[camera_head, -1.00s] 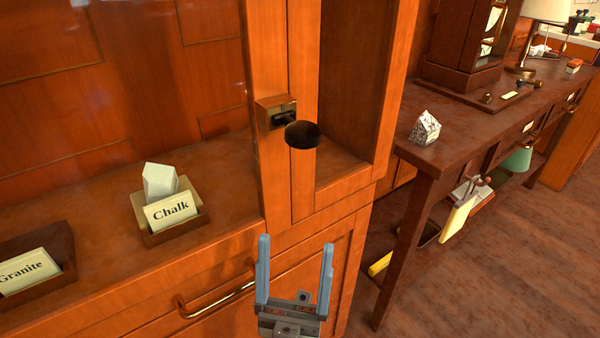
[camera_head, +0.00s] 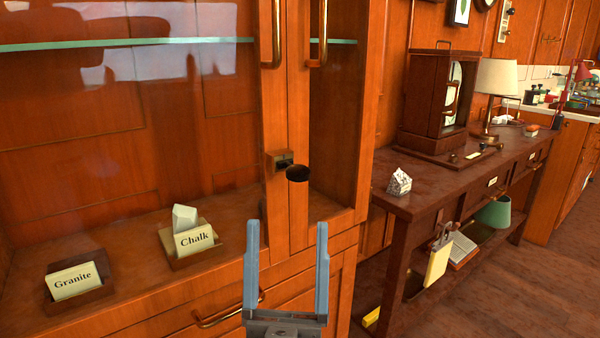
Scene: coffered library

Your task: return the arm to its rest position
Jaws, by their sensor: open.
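My gripper (camera_head: 287,240) is at the bottom middle of the head view, its two blue-grey fingers pointing up and spread apart. Nothing is between them. It is in front of the wooden cabinet (camera_head: 345,232), below a dark round knob (camera_head: 297,173) and a small metal latch (camera_head: 281,160) on the door frame. The rest of my arm is out of view below.
Behind the cabinet's glass are a "Chalk" card (camera_head: 195,239) with a white piece and a "Granite" card (camera_head: 76,281). A drawer handle (camera_head: 228,311) is low left of my gripper. A side table (camera_head: 417,206) stands right, with a crumpled silvery lump (camera_head: 399,181). Floor at lower right is clear.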

